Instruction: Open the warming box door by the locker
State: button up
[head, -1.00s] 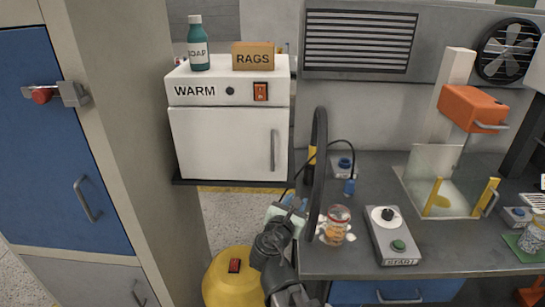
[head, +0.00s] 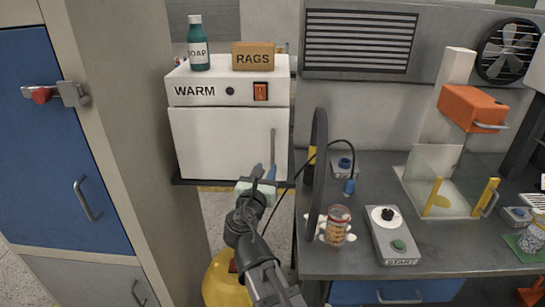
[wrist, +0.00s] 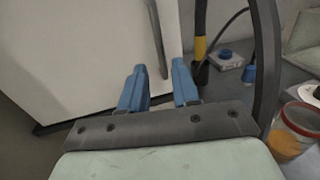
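The white warming box (head: 230,88), marked WARM, stands on a dark shelf beside the blue locker (head: 50,150). Its white door (head: 215,142) looks shut. A grey vertical handle (head: 273,150) runs along the door's right side; it also shows in the wrist view (wrist: 157,35). My gripper (head: 268,172) is in front of the door's lower right corner, near the handle's lower end. In the wrist view its two blue fingers (wrist: 160,75) are apart with nothing between them. The handle's lower end appears just beyond the fingertips, and I cannot tell if they touch it.
A soap bottle (head: 198,45) and a rags box (head: 253,56) stand on top of the warming box. A dark upright hoop (head: 317,170) and a black cable are close to the right. A jar (head: 337,226) stands on the bench, and a yellow container (head: 222,282) is below my arm.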

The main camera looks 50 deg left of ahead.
aim_at(272, 157)
jog(key=x, duration=0.8)
jog(key=shift+w+a, duration=0.15)
jog(key=shift+w, duration=0.05)
jog(key=shift+c, duration=0.3)
grip_shut()
